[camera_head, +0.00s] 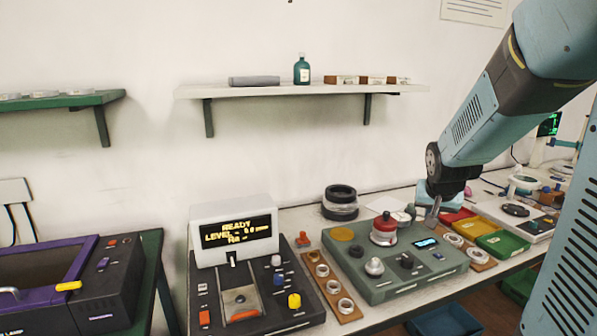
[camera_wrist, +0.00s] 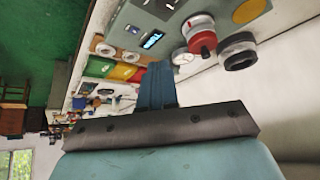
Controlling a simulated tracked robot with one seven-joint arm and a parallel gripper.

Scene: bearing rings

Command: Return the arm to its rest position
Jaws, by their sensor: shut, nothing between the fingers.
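My arm reaches in from the upper right of the head view. My gripper (camera_head: 436,212) points down over the bench, just right of the red-topped knob (camera_head: 384,230) and behind the grey-green control box (camera_head: 395,262). In the wrist view my gripper (camera_wrist: 157,85) shows as two dark blue fingers together, with nothing between them. The control box (camera_wrist: 160,12) and the red knob (camera_wrist: 203,42) show at the top of the wrist view. I cannot tell whether the fingertips touch anything.
Red, yellow and green trays (camera_head: 503,243) stand right of the gripper. A display unit reading READY (camera_head: 236,234) is to the left. A wall shelf (camera_head: 300,89) hangs above; the wall between is clear.

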